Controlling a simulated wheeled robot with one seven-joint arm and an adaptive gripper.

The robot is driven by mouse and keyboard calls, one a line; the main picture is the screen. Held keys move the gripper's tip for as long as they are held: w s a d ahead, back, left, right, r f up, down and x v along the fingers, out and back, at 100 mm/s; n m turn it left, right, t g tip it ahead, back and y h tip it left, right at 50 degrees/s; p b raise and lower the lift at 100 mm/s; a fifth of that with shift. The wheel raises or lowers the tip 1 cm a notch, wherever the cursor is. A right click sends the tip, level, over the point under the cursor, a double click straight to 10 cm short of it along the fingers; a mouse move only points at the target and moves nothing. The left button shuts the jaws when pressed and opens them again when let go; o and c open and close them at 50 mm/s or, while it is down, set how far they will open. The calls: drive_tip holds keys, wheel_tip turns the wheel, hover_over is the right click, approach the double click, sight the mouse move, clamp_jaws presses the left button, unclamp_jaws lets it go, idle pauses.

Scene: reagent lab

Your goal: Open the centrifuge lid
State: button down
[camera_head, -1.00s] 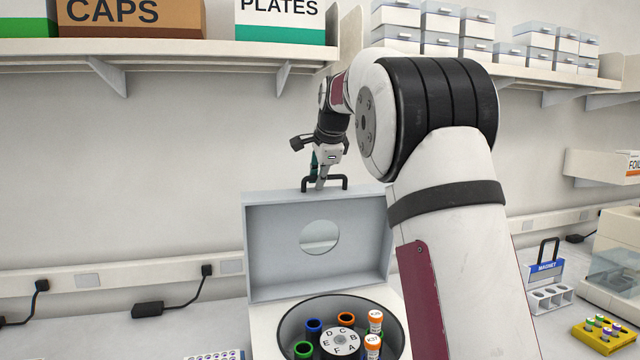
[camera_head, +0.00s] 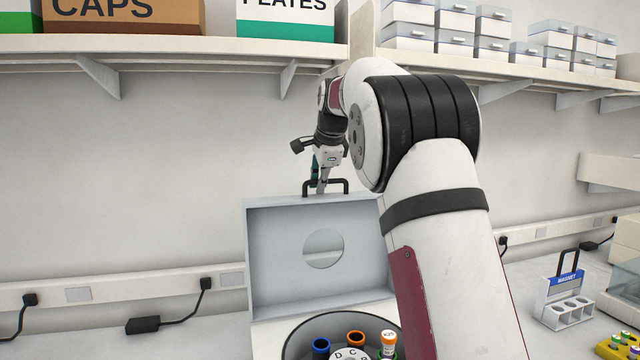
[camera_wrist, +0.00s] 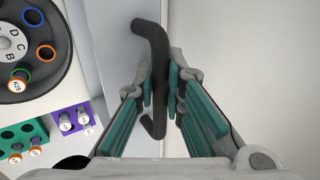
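The centrifuge lid (camera_head: 277,260) stands upright, raised off the centrifuge, with a round window in its middle. Its black handle (camera_head: 341,181) sits on the lid's top edge and also shows in the wrist view (camera_wrist: 153,45). My gripper (camera_head: 321,184) is at the handle from above. In the wrist view its teal-padded fingers (camera_wrist: 159,85) lie close on both sides of the bar, shut on it. The centrifuge bowl (camera_head: 291,340) is uncovered and shows a lettered rotor with several capped or ringed tubes. My arm hides the lid's right edge and part of the bowl.
A wall shelf (camera_head: 200,48) with boxes runs above the lid. A magnet rack (camera_head: 565,300) and a yellow tube rack (camera_head: 615,350) stand at the right. A black power adapter (camera_head: 143,325) lies left of the centrifuge.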

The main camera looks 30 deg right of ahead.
drive_tip(key=c, duration=1.7)
unclamp_jaws()
drive_tip(key=shift+o, duration=0.2)
drive_tip(key=v, duration=1.2)
drive_tip(key=shift+r, duration=0.1)
